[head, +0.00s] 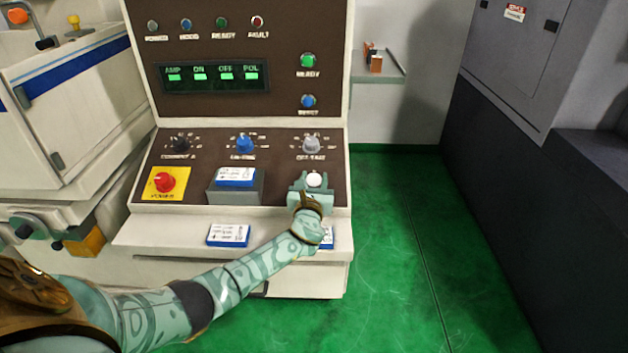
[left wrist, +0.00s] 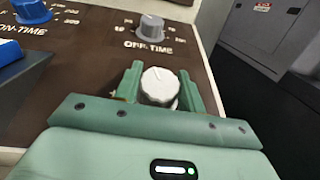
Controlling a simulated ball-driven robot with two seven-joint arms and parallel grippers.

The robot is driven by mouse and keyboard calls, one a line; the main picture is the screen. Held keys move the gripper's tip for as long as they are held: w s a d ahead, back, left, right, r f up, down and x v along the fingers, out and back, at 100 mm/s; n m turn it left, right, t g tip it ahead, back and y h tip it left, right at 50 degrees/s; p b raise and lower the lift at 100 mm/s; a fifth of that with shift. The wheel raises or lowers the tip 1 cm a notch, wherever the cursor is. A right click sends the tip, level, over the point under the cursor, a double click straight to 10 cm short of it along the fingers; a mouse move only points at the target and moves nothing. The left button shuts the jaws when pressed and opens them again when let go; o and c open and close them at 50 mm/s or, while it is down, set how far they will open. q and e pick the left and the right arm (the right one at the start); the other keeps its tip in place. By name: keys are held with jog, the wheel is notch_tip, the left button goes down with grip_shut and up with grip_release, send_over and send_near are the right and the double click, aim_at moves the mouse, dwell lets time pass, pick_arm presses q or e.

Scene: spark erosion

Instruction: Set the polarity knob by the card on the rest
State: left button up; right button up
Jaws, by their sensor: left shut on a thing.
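The white round polarity knob (head: 314,180) sits at the lower right of the brown sloped panel. My left gripper (head: 312,184) is around it, and the left wrist view shows the green fingers on both sides of the white knob (left wrist: 160,86). The gripper is shut on the knob, whose pointer mark shows faintly near its top. A white and blue card (head: 235,176) lies on the grey rest (head: 236,196) in the middle of the panel; its print is too small to read. My right gripper is not in view.
A grey off-time knob (head: 311,145), a blue on-time knob (head: 244,145) and a black knob (head: 180,145) line the panel above. A red power knob (head: 165,182) is at left. Another card (head: 228,235) lies on the ledge, and one is partly behind my wrist. Green floor is clear at right.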

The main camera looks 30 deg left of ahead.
pick_arm(q)
jog(key=n+y, duration=0.1)
jog(key=n+g+y+b, duration=0.1)
jog(key=n+g+y, duration=0.1)
jog(key=shift+d+f+n+b, duration=0.1)
jog(key=shift+f+n+b, duration=0.15)
jog(key=shift+n+b, duration=0.15)
jog(key=n+g+y+b, duration=0.1)
jog(key=n+g+b, duration=0.3)
jog(key=n+g+y+b, duration=0.2)
jog(key=n+g+b, duration=0.1)
jog(key=g+b, duration=0.1)
jog(key=n+g+y+b, duration=0.2)
jog(key=n+g+b, duration=0.2)
jog(key=g+b, duration=0.1)
jog(key=shift+f+n+b, duration=0.15)
jog(key=shift+n+b, duration=0.15)
jog(key=shift+b, duration=0.2)
jog(key=shift+r+n+g+b, duration=0.2)
jog(key=shift+n+g+b, duration=0.4)
jog(key=shift+g+b, duration=0.15)
jog(key=shift+r, duration=0.15)
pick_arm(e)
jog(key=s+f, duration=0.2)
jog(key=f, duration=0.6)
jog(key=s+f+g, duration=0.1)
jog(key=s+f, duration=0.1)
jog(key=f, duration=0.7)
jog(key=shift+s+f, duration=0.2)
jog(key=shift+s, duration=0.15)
